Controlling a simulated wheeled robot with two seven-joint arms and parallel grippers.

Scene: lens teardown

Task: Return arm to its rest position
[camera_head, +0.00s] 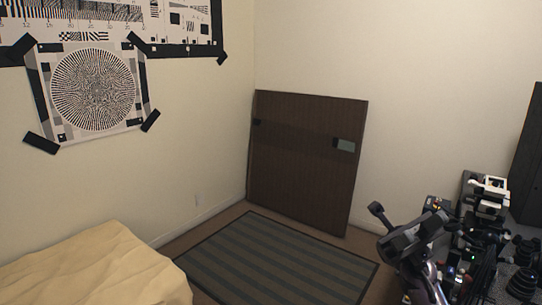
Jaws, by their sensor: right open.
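My right gripper (404,218) is at the lower right of the head view, in front of the cluttered work surface. It is raised, with its dark fingers spread apart and nothing between them. The lower part of its arm runs out of the bottom of the picture. My left arm and gripper are not in view.
Several dark and white devices (489,195) crowd the right side, close to my right gripper. A brown panel (303,165) leans on the back wall. A striped rug (275,262) lies clear on the floor. A tan cloth-covered surface (95,270) fills the lower left.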

